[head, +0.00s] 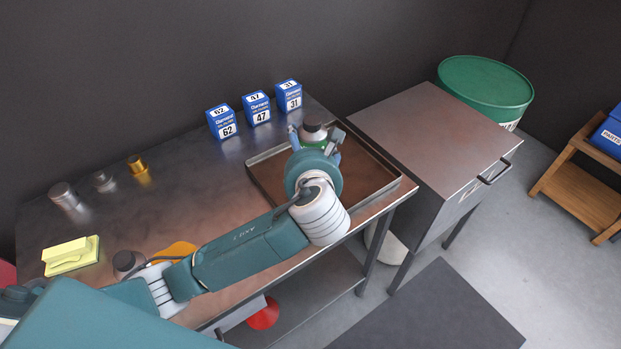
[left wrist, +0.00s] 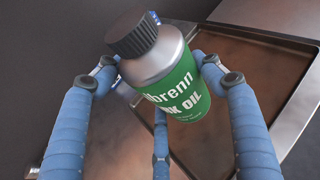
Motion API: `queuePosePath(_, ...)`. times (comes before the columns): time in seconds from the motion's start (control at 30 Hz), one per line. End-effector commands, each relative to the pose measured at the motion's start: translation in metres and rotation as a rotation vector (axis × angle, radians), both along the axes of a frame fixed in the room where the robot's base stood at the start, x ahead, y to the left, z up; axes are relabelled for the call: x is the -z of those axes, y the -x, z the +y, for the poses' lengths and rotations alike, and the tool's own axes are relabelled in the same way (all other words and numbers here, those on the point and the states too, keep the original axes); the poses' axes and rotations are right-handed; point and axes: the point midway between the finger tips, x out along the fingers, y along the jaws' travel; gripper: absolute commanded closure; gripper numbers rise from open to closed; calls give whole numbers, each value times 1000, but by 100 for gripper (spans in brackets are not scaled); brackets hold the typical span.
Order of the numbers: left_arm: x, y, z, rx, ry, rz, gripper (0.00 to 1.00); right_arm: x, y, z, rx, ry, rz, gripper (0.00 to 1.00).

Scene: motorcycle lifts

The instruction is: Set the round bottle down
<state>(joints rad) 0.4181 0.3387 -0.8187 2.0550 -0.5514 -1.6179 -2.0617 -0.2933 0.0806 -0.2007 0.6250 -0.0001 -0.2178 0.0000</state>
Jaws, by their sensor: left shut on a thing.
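The round bottle (left wrist: 176,75), silver and green with a ribbed black cap and "OIL" lettering, is between the three blue fingers of my left gripper (left wrist: 160,88) in the left wrist view. My left gripper (head: 317,138) is shut on it. In the head view only the upper part of the bottle (head: 313,134) shows past my wrist, over the back part of a shallow metal tray (head: 268,191) with a brown floor. The bottle's base is hidden, so I cannot tell whether it touches the tray. My right gripper is not in view.
The tray is at the right end of a metal bench (head: 190,205). Blue boxes marked 62 (head: 222,121), 47 (head: 258,108) and 31 (head: 289,96) stand behind it. Metal cylinders (head: 64,196) and a yellow block (head: 71,255) are at left. A grey cabinet (head: 430,135) stands right.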

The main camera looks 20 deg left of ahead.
Motion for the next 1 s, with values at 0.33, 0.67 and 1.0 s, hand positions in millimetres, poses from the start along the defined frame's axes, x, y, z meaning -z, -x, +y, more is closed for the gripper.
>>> queuePosePath(0.33, 59, -1, 0, 0, -1, -4, 90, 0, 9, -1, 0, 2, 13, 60)
queuePosePath(0.67, 100, 0, 0, 0, -1, -2, 90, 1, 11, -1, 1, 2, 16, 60)
queuePosePath(1.0, 104, -1, 0, 1, 0, -4, 90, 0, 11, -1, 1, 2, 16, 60)
